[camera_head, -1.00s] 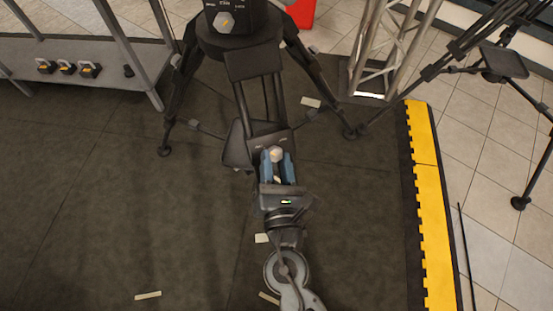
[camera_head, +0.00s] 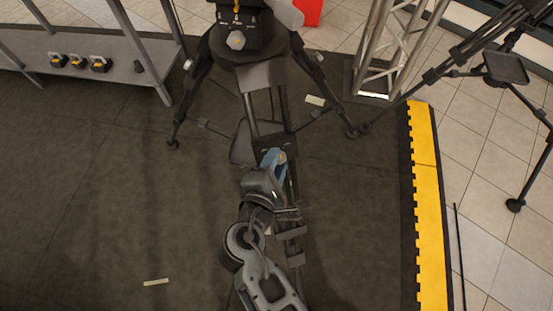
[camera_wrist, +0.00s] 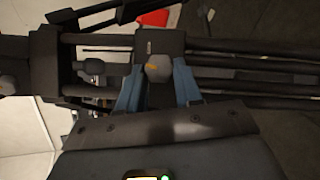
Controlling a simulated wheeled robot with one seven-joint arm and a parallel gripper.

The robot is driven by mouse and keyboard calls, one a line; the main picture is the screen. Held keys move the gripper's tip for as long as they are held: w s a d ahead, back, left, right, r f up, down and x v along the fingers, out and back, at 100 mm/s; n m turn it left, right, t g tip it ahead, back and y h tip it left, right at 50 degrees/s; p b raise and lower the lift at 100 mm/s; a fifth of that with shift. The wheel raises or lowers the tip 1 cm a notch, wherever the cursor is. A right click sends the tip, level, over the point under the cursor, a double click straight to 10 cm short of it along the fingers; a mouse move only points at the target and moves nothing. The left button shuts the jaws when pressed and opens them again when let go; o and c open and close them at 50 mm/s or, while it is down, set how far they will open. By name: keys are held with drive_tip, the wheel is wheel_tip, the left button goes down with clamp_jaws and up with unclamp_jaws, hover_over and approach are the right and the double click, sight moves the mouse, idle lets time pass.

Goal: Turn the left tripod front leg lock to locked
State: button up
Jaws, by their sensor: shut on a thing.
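The left tripod (camera_head: 250,50) stands on the dark mat with its front leg (camera_head: 252,112) running down toward me. The front leg lock is a grey knob with a yellow mark (camera_wrist: 158,68) on a dark block of the leg. My gripper (camera_head: 272,158) is at this lock, its two blue fingers shut on the knob from both sides. In the wrist view the fingers (camera_wrist: 157,85) flank the knob. In the head view the fingers and wrist mostly hide the knob. I cannot read a locked or unlocked label.
A second tripod (camera_head: 505,68) stands at the right, beyond a yellow mat edge (camera_head: 427,190). A metal truss (camera_head: 385,50) rises behind. A grey shelf (camera_head: 90,60) with several small black-and-yellow items is at the upper left. The mat at the left is mostly clear.

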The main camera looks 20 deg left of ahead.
drive_tip(key=m+p, duration=0.1)
drive_tip(key=m+g+h, duration=0.1)
drive_tip(key=m, duration=0.1)
drive_tip(key=shift+w+r+g+p, duration=0.1)
drive_tip(key=shift+r+g+p, duration=0.2)
drive_tip(key=shift+r+p, duration=0.1)
drive_tip(key=shift+m+g+h+p, duration=0.3)
drive_tip(key=shift+m+g+p, duration=0.35)
drive_tip(key=shift+m, duration=0.65)
drive_tip(key=shift+f, duration=0.15)
drive_tip(key=o, duration=1)
drive_tip(key=shift+o, duration=0.2)
drive_tip(key=shift+a, duration=0.1)
drive_tip(key=v, duration=0.7)
drive_tip(key=shift+s+r, duration=0.25)
drive_tip(key=shift+r, duration=0.05)
